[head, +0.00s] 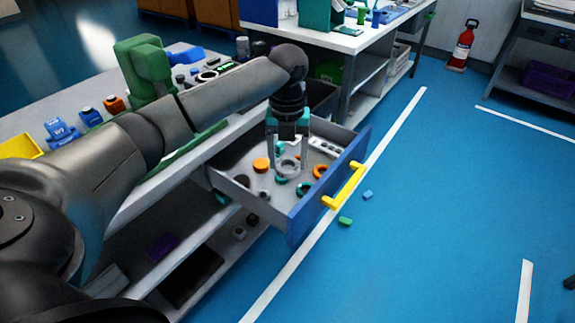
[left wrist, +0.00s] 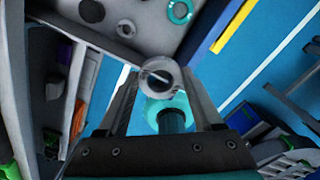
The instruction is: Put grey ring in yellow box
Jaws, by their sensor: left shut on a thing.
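My left gripper (head: 289,163) is over the open drawer, pointing down, and is shut on the grey ring (head: 288,168). In the left wrist view the grey ring (left wrist: 158,76) sits between the two fingertips. I cannot tell whether it is clear of the drawer floor. A yellow box (head: 18,146) stands on the workbench at the left edge of the head view, partly hidden by my left arm. My right gripper is not in view.
The open drawer (head: 228,186) holds orange, teal and dark rings. A green machine (head: 146,66) and blue and orange parts (head: 114,103) stand on the workbench. A green piece (head: 345,221) and a blue piece (head: 367,195) lie on the floor. The floor at right is mostly clear.

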